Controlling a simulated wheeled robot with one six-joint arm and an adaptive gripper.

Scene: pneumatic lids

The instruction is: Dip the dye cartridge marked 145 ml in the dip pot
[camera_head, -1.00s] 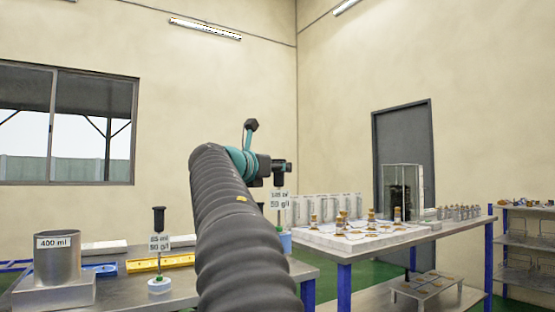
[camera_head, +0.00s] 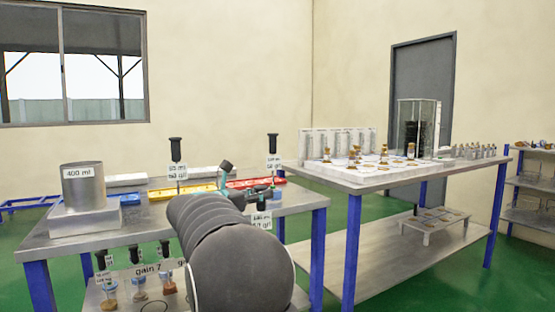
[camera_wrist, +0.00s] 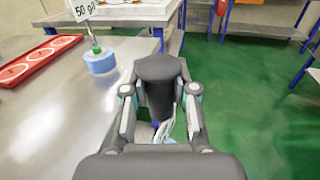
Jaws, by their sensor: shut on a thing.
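My gripper (camera_wrist: 160,115) is shut on the black top of a cartridge (camera_wrist: 158,80) in the wrist view, at the table's edge. In the head view it is largely hidden behind my arm. A small label (camera_head: 261,218) shows under it, too small to read surely. A metal pot marked 400 ml (camera_head: 83,188) stands on a pale block at the left of the table. I cannot tell whether it is the dip pot. Two other black-topped cartridges, one mid-table (camera_head: 176,152) and one at the right (camera_head: 273,150), carry small labels; neither clearly reads 145 ml.
Yellow (camera_head: 185,194) and red (camera_head: 245,183) trays lie along the back of the metal table (camera_head: 140,222). Several labelled cartridges (camera_head: 135,255) stand on the shelf below. A second table (camera_head: 350,186) with small bottles stands right. Green floor (camera_head: 335,232) lies between the tables.

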